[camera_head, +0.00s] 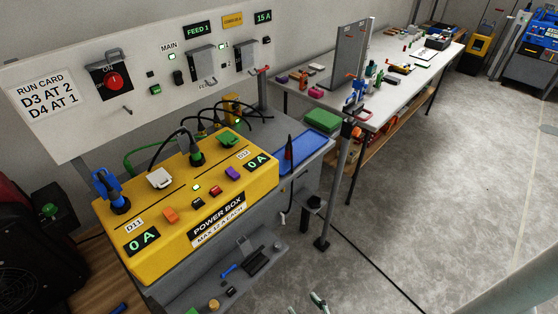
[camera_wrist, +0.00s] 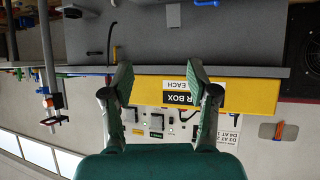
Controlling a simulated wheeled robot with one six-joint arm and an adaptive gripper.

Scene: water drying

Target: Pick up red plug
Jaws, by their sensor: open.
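A dark plug with a reddish body (camera_head: 289,148) stands upright at the left part of the blue tray (camera_head: 308,150), right of the yellow power box (camera_head: 150,235). A black cable hangs below it over the cabinet edge. My gripper (camera_head: 319,302) shows only at the bottom edge of the head view, well in front of and below the plug. In the wrist view my gripper (camera_wrist: 160,82) has its green-padded fingers spread with nothing between them. The wrist picture is upside down, with the power box (camera_wrist: 240,95) beyond the fingers. I cannot make out the red plug there.
A grey post (camera_head: 335,180) rises right of the tray. A cluttered workbench (camera_head: 400,90) stands behind. The floor at right is open, crossed by a black cable.

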